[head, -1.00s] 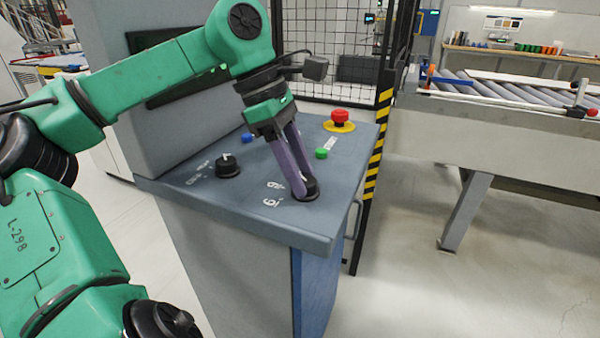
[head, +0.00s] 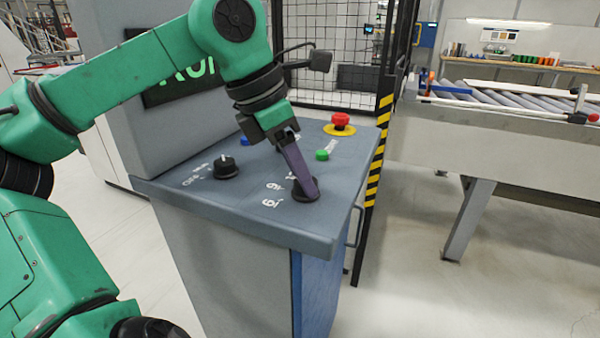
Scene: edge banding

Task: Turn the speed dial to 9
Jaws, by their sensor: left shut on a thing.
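The speed dial (head: 307,195) is a black round knob near the front right of the sloped grey control panel (head: 240,208). White number marks, partly legible, stand to its left. My left gripper (head: 305,187) comes down onto the dial from above, its purple fingers shut on it. The fingers hide much of the dial, so its pointer and setting cannot be read. The right gripper is not in view.
A second black knob (head: 226,168) sits left on the panel. A blue button (head: 245,141), a green button (head: 322,155) and a red emergency stop (head: 340,120) are behind. A roller conveyor (head: 500,95) stands right.

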